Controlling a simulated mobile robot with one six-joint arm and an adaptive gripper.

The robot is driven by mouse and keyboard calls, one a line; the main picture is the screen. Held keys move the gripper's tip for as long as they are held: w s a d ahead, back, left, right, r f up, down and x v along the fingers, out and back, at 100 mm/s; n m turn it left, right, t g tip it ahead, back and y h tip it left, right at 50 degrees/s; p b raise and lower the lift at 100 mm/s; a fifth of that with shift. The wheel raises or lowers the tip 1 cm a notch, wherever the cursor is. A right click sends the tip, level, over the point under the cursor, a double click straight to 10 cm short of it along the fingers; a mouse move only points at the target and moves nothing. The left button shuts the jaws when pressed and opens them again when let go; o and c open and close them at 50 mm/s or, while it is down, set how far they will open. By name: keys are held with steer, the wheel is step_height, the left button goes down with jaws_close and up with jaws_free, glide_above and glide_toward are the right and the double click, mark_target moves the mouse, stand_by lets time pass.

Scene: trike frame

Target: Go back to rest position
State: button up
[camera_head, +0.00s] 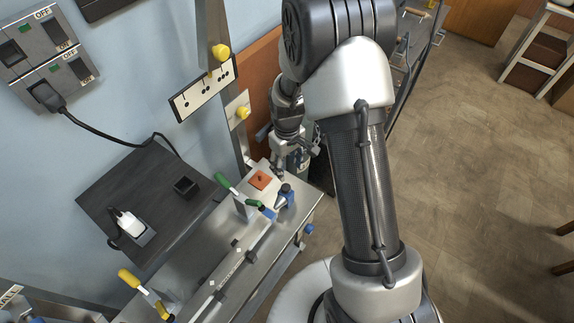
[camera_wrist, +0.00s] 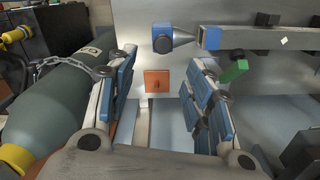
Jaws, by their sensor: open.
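My gripper (camera_wrist: 166,72) is open, with a finger with blue pads on each side of the wrist view and nothing between them. In the head view my gripper (camera_head: 292,158) hangs low at the far end of a metal workbench (camera_head: 225,240), partly hidden by my own arm. A small orange square plate (camera_head: 261,180) with a little knob lies on the bench close to the gripper. In the wrist view the orange plate (camera_wrist: 151,76) appears beyond the fingers, in the gap between them. I cannot tell the exact distance.
A blue-based cone fixture (camera_head: 285,195) and a green-handled clamp (camera_head: 230,186) stand on the bench. A chained green gas cylinder (camera_wrist: 55,105) is close beside the left finger. Open floor (camera_head: 470,170) lies to the right.

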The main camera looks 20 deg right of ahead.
steer(key=s+a+r+m+t, duration=0.1)
steer(key=s+r, duration=0.3)
steer(key=r, duration=0.6)
steer(key=s+a+r+m+t, duration=0.1)
steer(key=s+r, duration=0.2)
steer(key=r, duration=0.7)
steer(key=s+r+m+t, duration=0.1)
steer(key=s+r, duration=0.3)
steer(key=s, duration=0.4)
steer(key=s+r+m+t, duration=0.1)
steer(key=s+r, duration=0.4)
steer(key=s, duration=0.4)
steer(key=shift+a+t, duration=0.3)
steer(key=shift+a, duration=0.05)
steer(key=shift+w+r, duration=0.1)
